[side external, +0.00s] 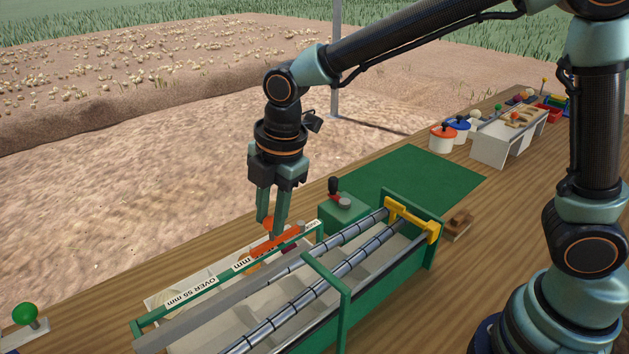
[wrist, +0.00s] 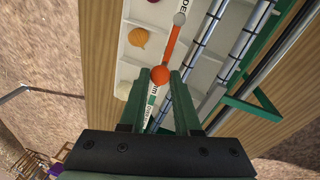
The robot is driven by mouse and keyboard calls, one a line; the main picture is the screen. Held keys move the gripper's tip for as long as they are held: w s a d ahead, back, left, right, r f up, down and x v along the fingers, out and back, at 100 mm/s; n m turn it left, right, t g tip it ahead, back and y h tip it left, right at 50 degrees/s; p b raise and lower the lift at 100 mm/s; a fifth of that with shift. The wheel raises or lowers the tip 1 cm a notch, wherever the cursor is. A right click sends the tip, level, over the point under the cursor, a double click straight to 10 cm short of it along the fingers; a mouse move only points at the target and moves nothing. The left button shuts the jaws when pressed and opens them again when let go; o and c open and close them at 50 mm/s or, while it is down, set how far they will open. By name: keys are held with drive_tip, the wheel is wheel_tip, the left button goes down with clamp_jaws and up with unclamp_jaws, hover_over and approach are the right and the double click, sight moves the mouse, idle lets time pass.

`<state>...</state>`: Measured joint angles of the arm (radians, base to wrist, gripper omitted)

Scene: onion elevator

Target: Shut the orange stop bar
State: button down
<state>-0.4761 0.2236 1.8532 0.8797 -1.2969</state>
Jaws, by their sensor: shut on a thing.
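The orange stop bar (side external: 283,238) lies over the label strip along the sorter's left side, in the side view. In the wrist view the bar (wrist: 171,45) runs from a grey pivot (wrist: 180,19) to a round orange knob (wrist: 160,74). My gripper (side external: 271,226) points down at the knob end, and its fingers are shut on the knob. In the wrist view the knob shows between the fingertips of my gripper (wrist: 159,78). The fingers partly hide the knob in the side view.
The green sorter frame (side external: 346,310) with metal rollers (side external: 275,322) stands right beside my gripper. A green box with a black-handled lever (side external: 334,188) stands behind. White bins holding onions (wrist: 138,37) lie along the rollers. Pots (side external: 443,138) stand farther back.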

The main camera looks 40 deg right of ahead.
drive_tip(key=shift+s, duration=0.1)
drive_tip(key=shift+s+d+n, duration=0.3)
drive_tip(key=shift+s+n, duration=0.25)
drive_tip(key=shift+n, duration=0.65)
drive_tip(key=shift+s+d+n, duration=0.25)
drive_tip(key=shift+s+n, duration=0.35)
drive_tip(key=shift+n, duration=0.6)
drive_tip(key=shift+s+d+n, duration=0.3)
drive_tip(key=shift+s+n, duration=0.25)
drive_tip(key=shift+n, duration=0.65)
drive_tip(key=c, duration=0.6)
unclamp_jaws()
drive_tip(key=shift+c, duration=0.2)
